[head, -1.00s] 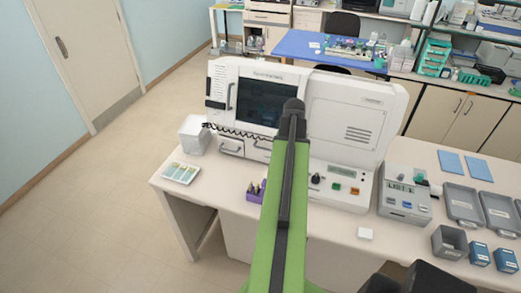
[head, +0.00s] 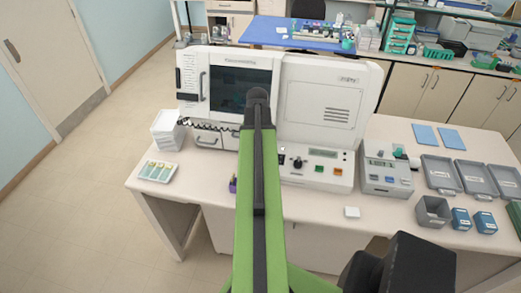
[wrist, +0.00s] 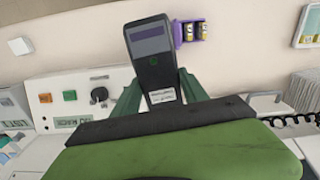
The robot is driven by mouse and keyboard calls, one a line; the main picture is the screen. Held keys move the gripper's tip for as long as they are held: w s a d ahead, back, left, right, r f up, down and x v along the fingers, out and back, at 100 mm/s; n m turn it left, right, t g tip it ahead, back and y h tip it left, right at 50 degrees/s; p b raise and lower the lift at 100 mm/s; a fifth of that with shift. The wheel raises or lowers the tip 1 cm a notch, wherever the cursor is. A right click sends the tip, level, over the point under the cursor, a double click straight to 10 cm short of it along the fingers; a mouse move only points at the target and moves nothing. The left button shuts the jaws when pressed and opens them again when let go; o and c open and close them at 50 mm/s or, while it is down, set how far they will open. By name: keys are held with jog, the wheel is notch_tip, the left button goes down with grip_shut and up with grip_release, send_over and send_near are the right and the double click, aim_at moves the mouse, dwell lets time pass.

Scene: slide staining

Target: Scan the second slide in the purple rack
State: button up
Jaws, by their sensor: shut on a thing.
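The purple rack (wrist: 188,31) shows in the wrist view at the upper middle, with slides bearing yellow labels in it. In the head view only a sliver of the rack (head: 233,184) shows at the left edge of my arm. My gripper (wrist: 156,85) is shut on a dark handheld scanner (wrist: 152,58), which stands between its green fingers in the wrist view. In the head view my arm hides the gripper and scanner.
A large white machine (head: 316,103) stands at the back of the bench. A white slide tray (head: 158,171) lies at the left end. A grey device (head: 385,178), grey bins (head: 440,174) and blue boxes (head: 461,219) stand right. The bench front (head: 310,206) is mostly clear.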

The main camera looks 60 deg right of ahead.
jog(key=shift+w+a+f+b, duration=0.25)
jog(key=shift+f+b, duration=0.1)
jog(key=shift+f, duration=0.15)
jog(key=shift+w+a+f+b, duration=0.2)
jog(key=shift+f+b, duration=0.1)
jog(key=shift+f, duration=0.2)
jog(key=shift+r, duration=0.1)
notch_tip(320, 180, up, 3)
jog(key=p, duration=0.3)
jog(key=shift+r, duration=0.15)
jog(key=shift+f, duration=0.2)
